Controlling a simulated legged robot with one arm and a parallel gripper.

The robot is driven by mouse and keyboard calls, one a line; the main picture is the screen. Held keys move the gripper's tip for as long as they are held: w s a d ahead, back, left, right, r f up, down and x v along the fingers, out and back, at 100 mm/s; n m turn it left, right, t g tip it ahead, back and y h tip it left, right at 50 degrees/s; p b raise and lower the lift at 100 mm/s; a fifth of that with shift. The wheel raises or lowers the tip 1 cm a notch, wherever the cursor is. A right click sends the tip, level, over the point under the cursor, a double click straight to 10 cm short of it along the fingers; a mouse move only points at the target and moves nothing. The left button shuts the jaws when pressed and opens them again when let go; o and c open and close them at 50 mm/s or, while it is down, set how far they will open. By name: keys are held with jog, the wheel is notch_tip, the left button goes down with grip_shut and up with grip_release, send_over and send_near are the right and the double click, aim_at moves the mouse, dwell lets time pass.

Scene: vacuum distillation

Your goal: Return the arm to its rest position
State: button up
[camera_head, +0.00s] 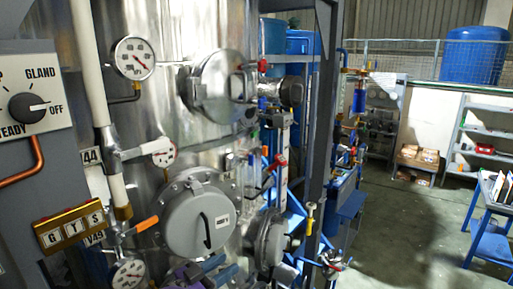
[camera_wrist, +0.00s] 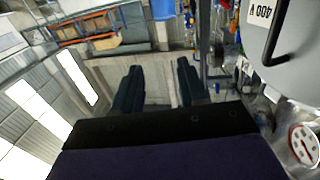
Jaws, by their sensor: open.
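My gripper (camera_wrist: 160,76) shows in the wrist view with its two dark fingers apart. Nothing is between them, so it is open and empty. The purple and black body of my wrist fills the bottom of that view. In the head view, small dark and purple parts at the bottom edge look like my arm, but most of it is hidden or out of frame. A round grey cover with a black handle (camera_wrist: 297,30) is at the upper right of the wrist view, beside my gripper. No contact shows.
In the head view, a shiny steel vessel (camera_head: 203,30) carries a round hatch (camera_head: 195,225), gauges (camera_head: 134,58) and valves close by. A grey control panel with a knob (camera_head: 28,107) stands at the left. Open floor (camera_head: 410,225) lies right, before shelves and a blue table (camera_head: 490,246).

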jog(key=w+a+f+n+t+y+b, duration=0.1)
jog(key=w+a+n+t+y+b, duration=0.3)
jog(key=w+y+b, duration=0.7)
jog(key=s+d+f+n+g+y+b, duration=0.2)
jog(key=s+d+f+g+b, duration=0.15)
jog(key=s+f, duration=0.45)
jog(key=s+d+f+n+g+y+b, duration=0.25)
jog(key=s+d+f+g, duration=0.25)
jog(key=s, duration=0.5)
jog(key=s+d+f+n+g+y+b, duration=0.2)
jog(key=s+d+f+n+g+b, duration=0.15)
jog(key=s+f, duration=0.45)
jog(key=s+d+f+m+g+h+b, duration=0.1)
jog(key=s+d+f+g+h+b, duration=0.1)
jog(key=s+d, duration=0.5)
jog(key=s+d+f+m+g+h+b, duration=0.1)
jog(key=s+d+f+g+h, duration=0.1)
jog(key=s+d+f+g, duration=0.2)
jog(key=s+d, duration=0.3)
jog(key=s, duration=0.5)
jog(key=shift+s+d+m+b, duration=0.2)
jog(key=shift+s+m+b, duration=0.05)
jog(key=shift+m+b, duration=0.15)
